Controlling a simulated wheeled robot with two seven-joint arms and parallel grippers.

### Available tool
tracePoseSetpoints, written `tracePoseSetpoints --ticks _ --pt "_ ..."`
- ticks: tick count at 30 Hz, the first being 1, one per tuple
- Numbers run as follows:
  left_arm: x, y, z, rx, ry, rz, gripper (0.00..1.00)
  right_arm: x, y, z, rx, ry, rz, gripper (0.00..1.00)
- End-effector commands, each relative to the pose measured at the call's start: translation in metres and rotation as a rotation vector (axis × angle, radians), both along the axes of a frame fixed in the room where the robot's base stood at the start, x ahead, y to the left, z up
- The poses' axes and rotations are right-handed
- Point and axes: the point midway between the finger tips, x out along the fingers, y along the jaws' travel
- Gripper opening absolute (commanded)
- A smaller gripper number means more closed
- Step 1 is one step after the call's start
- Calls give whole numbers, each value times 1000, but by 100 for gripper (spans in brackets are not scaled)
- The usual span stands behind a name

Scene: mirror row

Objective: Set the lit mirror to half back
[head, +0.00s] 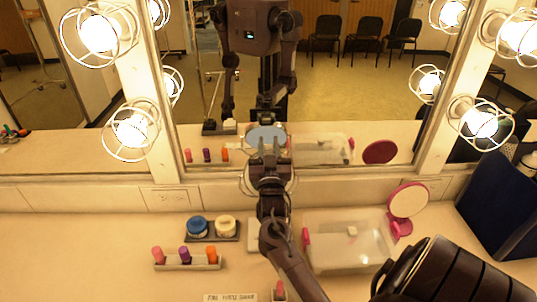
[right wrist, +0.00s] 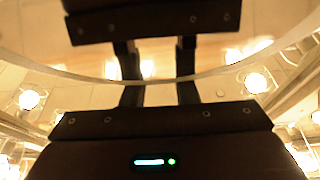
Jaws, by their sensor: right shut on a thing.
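My right gripper (head: 268,150) reaches up the middle of the counter and is shut on the rim of a round grey-blue mirror (head: 266,137). I take this to be the lit mirror. In the right wrist view the curved edge of the mirror (right wrist: 75,75) crosses the frame, and the gripper's fingers (right wrist: 158,80) show at it with a reflection above. Its stand is mostly hidden behind my arm, and its exact tilt is hard to tell. My left gripper is not directly in view.
A pink round mirror (head: 407,200) stands at right beside a clear tray (head: 345,245). Left of my arm are a dark tray (head: 212,238) with two jars and a lipstick holder (head: 186,265). A large wall mirror (head: 345,85) and caged bulbs stand behind. The counter's far left is clear.

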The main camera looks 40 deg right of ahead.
Motion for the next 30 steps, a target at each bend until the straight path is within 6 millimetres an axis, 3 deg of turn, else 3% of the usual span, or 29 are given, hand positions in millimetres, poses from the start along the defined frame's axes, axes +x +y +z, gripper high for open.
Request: tracePoseSetpoints --ticks 10,11,15,25,30 --pt "-1 3 -1 4 1 -2 36 -1 0 5 -12 -15 -1 0" --pt "-1 3 -1 4 1 -2 36 -1 0 6 -12 -15 -1 31" --pt "-1 3 -1 4 1 -2 36 -1 0 4 -10 -12 -1 49" --pt "0 3 -3 4 -1 -3 36 -3 3 0 -8 -9 0 49" --pt "1 3 -14 4 -1 -3 36 -21 17 -12 -6 -8 0 49"
